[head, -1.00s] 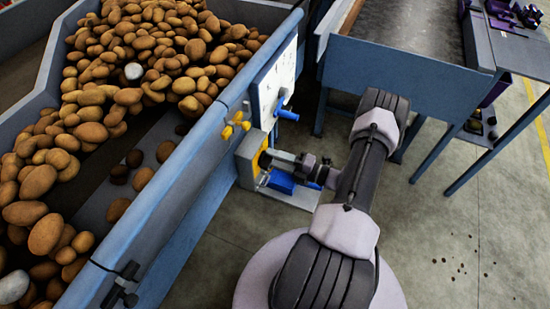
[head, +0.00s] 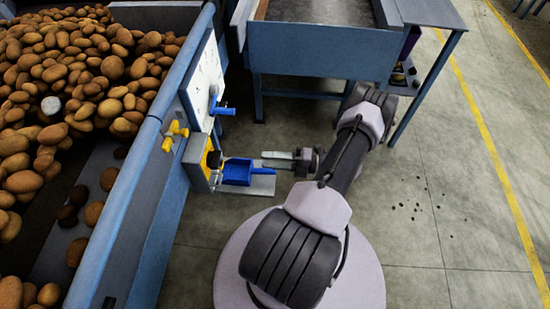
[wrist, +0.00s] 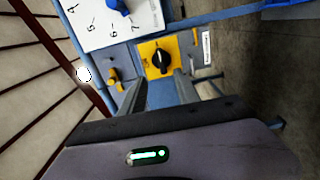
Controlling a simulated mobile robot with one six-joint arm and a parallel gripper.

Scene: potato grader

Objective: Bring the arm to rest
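My gripper (head: 268,160) is at the end of my arm, to the right of the control panel in the head view. In the wrist view my gripper (wrist: 162,86) shows two dark fingers standing apart, with nothing between them. Beyond the fingertips is a black round knob (wrist: 160,58) on a yellow plate (wrist: 146,50). In the head view the knob (head: 213,158) is at the panel's side, with a clear gap between it and the fingers.
A white dial board (head: 205,80) with a blue pointer handle (head: 221,108) and a yellow handle (head: 174,134) sit on the grader's wall (head: 140,185). A blue scoop (head: 238,172) lies on a small shelf below my fingers. A blue conveyor table (head: 318,50) stands behind.

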